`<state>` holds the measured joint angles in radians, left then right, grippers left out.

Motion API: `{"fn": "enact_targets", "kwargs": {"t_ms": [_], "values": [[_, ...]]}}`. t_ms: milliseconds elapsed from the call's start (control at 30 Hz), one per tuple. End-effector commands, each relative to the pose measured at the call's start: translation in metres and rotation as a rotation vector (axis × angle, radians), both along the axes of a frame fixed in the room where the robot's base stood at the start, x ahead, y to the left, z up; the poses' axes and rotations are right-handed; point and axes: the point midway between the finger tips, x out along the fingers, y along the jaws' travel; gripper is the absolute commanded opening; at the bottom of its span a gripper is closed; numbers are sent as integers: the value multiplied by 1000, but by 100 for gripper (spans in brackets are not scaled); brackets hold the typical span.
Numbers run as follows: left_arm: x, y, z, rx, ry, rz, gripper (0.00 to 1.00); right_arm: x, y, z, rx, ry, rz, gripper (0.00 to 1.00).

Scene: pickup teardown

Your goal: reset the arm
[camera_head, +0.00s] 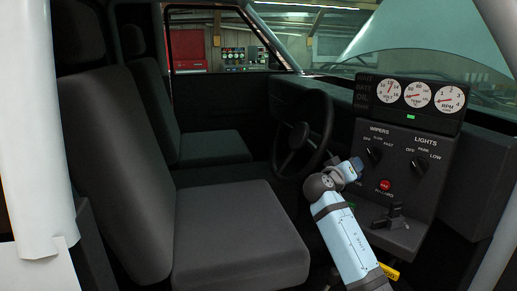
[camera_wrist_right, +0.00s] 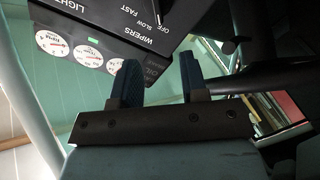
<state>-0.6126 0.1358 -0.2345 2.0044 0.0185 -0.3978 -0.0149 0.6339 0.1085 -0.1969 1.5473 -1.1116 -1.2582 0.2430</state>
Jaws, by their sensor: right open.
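My right arm (camera_head: 345,235) reaches into the cab from the bottom right in the head view, with its gripper (camera_head: 357,166) between the steering wheel and the control panel. In the right wrist view its two dark blue fingers (camera_wrist_right: 160,78) stand apart with nothing between them. In the head view the gripper overlaps the lower left edge of the panel (camera_head: 408,205); I cannot tell whether it touches it. My left gripper is out of view.
The panel carries gauges (camera_head: 417,94), a wiper knob (camera_head: 375,153), a lights knob (camera_head: 419,167), a red button (camera_head: 385,185) and a lever (camera_head: 394,213). The steering wheel (camera_head: 303,140) is close left of the gripper. Seats (camera_head: 235,230) fill the left side. A pale pillar (camera_head: 28,120) borders the opening.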

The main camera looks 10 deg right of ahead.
Motion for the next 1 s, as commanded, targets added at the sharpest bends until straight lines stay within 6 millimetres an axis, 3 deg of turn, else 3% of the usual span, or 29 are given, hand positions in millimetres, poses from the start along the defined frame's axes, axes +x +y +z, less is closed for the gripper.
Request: {"fn": "enact_targets", "kwargs": {"t_ms": [133,267,400,600,800,900,1000], "values": [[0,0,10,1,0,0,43,-8,11,-43,26,67,91,40],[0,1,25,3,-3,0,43,-33,34,-118,90,173,261,40],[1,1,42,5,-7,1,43,-83,66,-197,197,271,461,40],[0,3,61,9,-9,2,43,-172,110,-273,375,345,680,40],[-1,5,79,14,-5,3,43,-289,153,-314,607,362,852,40],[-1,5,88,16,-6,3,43,-342,169,-319,718,346,901,40],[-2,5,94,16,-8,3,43,-381,179,-319,806,324,926,40]]}}
